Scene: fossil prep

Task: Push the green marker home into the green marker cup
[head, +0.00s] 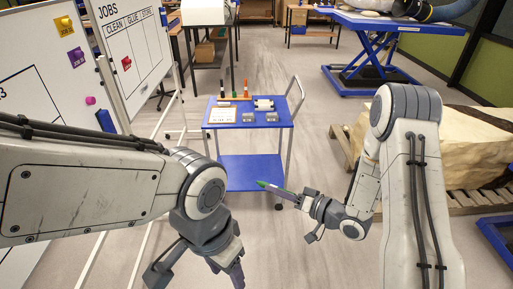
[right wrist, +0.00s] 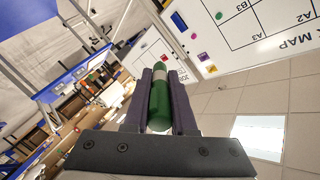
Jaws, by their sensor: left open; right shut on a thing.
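The green marker (right wrist: 159,104) is held between the fingers of my right gripper (right wrist: 160,76), with a pale band near its far end. In the head view its green end (head: 262,184) sticks out to the left of my right gripper (head: 283,193), in front of the cart and apart from it. My left gripper (head: 228,268) is open and empty at the bottom, pointing down. A small orange marker stand (head: 235,98) with upright markers sits at the back of the cart top. Which cup is green is too small to tell.
The blue cart (head: 237,119) has a lower shelf and a push handle at right. A white sheet (head: 222,115), small grey blocks (head: 248,117) and a white device (head: 264,104) lie on top. Whiteboards stand at left, a pallet with a large block at right.

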